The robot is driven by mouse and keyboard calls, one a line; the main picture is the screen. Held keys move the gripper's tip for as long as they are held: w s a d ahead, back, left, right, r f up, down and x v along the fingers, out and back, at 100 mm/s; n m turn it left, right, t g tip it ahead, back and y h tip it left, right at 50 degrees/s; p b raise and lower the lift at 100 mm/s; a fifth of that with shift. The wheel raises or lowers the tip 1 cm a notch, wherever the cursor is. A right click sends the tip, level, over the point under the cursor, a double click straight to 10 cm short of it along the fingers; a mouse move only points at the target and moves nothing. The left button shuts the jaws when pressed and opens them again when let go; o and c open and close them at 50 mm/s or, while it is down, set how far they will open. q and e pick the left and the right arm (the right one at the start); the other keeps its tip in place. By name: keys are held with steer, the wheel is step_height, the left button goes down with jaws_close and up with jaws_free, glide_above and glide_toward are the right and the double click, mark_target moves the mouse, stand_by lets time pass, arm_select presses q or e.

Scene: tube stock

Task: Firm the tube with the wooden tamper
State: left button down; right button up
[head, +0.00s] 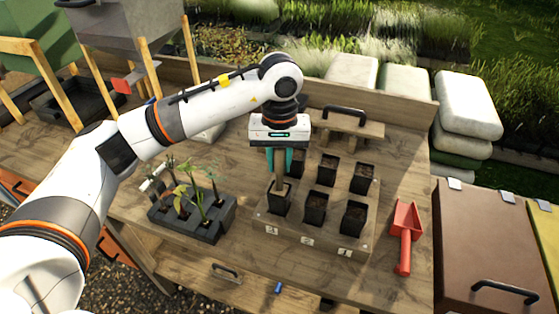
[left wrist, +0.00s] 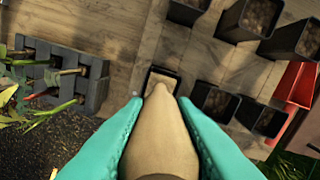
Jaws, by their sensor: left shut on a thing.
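My left gripper (head: 280,172) is shut on the wooden tamper (head: 280,182), which points down. The tamper's lower end is at the mouth of the front-left black tube (head: 280,204); I cannot tell how deep it reaches. In the left wrist view the tamper (left wrist: 160,130) sits between the teal fingers (left wrist: 160,145), its tip over that tube (left wrist: 162,74). The soil in this tube is mostly hidden. The wooden rack (head: 261,218) holds several black square tubes with dark soil, and numbered labels along its front. My right gripper is not in view.
A dark tray (head: 213,233) of leafy seedlings stands left of the rack. A red scoop (head: 405,237) lies to the right. A wooden block with a black handle (head: 345,127) stands behind. A blue object (head: 278,288) lies near the front.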

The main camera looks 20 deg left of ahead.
arm_select(q)
steer(key=shift+r+p, duration=2)
steer(key=shift+r, duration=2.95)
steer(key=shift+f, duration=0.1)
